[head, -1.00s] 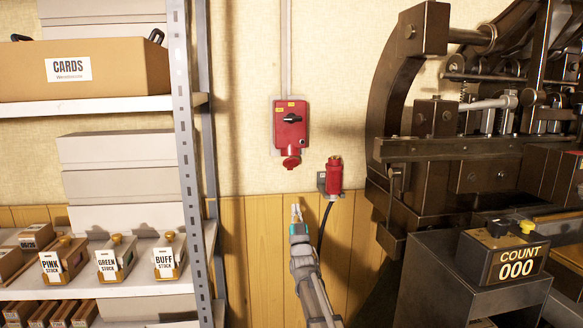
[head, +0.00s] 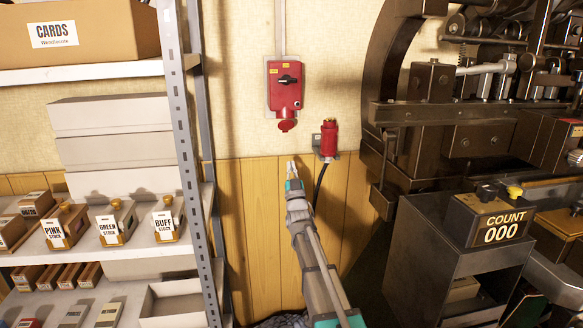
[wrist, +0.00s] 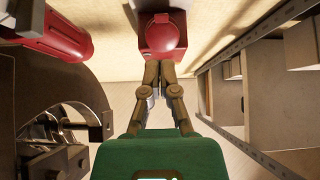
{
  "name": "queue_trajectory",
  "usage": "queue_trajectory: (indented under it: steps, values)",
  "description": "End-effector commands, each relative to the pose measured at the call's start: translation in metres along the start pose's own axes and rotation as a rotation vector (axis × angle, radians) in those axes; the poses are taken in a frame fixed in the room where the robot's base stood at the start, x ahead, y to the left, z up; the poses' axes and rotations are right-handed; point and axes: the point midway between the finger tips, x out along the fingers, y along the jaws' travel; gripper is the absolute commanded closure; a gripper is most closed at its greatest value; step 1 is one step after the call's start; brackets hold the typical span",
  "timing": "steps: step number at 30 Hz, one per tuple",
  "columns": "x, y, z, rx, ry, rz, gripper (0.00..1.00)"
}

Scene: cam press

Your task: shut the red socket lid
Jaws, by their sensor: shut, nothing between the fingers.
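The red socket lid (head: 287,125) is a small round flap at the bottom of the red switch box (head: 285,88) on the wall. In the wrist view the lid (wrist: 162,32) shows as a round red disc on the red box, just beyond my fingertips. I cannot tell its exact angle. My gripper (head: 291,163) is below the lid in the head view, with its fingers together and nothing between them. In the wrist view the fingertips (wrist: 159,64) lie along the box's near edge; touching is not clear.
A red plug (head: 328,139) with a black cable sits in a wall holder right of the box. A dark press (head: 430,120) and a counter stand (head: 490,222) fill the right. Metal shelving (head: 178,130) stands on the left. Wood panelling lies between.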

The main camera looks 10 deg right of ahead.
Motion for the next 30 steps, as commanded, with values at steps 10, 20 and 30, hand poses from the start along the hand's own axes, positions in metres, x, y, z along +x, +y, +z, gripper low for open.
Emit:
queue_trajectory:
  steps: [10, 20, 30]
  values:
    - [0.046, 0.0, -0.002, 0.0, 0.0, 0.0, 1.0]
    - [0.086, 0.0, -0.002, 0.0, 0.0, 0.0, 1.0]
    - [0.114, 0.0, -0.001, 0.0, 0.0, 0.0, 1.0]
